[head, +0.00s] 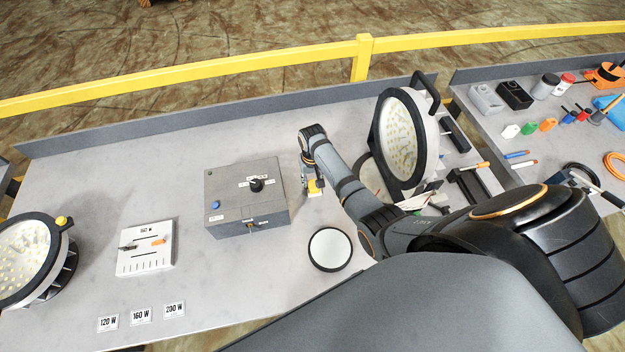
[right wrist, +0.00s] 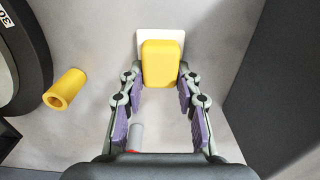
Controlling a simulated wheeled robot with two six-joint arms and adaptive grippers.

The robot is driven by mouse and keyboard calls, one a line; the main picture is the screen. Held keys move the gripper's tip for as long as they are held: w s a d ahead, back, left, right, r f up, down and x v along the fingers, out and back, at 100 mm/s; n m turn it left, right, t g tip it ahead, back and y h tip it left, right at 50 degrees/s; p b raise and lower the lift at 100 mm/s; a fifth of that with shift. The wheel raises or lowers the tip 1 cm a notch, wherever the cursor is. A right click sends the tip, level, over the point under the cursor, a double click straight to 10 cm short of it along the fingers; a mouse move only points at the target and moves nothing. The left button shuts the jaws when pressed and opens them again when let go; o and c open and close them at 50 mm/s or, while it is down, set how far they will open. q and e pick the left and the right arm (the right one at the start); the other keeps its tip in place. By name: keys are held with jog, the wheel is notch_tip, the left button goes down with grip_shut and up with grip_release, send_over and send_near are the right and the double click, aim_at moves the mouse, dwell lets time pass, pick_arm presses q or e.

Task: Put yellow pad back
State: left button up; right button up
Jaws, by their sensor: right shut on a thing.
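The yellow pad (right wrist: 162,65) is a small rounded block between the fingertips of my right gripper (right wrist: 162,80), which is shut on its sides. A white square piece (right wrist: 147,41) shows just behind or under the pad; I cannot tell whether they are joined. In the head view the pad (head: 314,187) is a small yellow patch just right of the grey control box, at the end of my right arm. My right gripper (head: 308,182) is mostly hidden there by its own wrist. My left gripper is not in view.
The grey control box (head: 245,200) stands close on the left. A round white disc (head: 330,249) lies nearer, and a large round lamp (head: 402,140) stands right. A hollow yellow cylinder (right wrist: 64,89) lies left in the wrist view.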

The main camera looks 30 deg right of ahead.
aim_at(313, 181)
jog(key=o, duration=1.1)
notch_tip(313, 181, up, 12)
jog(key=shift+r+b, duration=0.15)
jog(key=shift+b, duration=0.4)
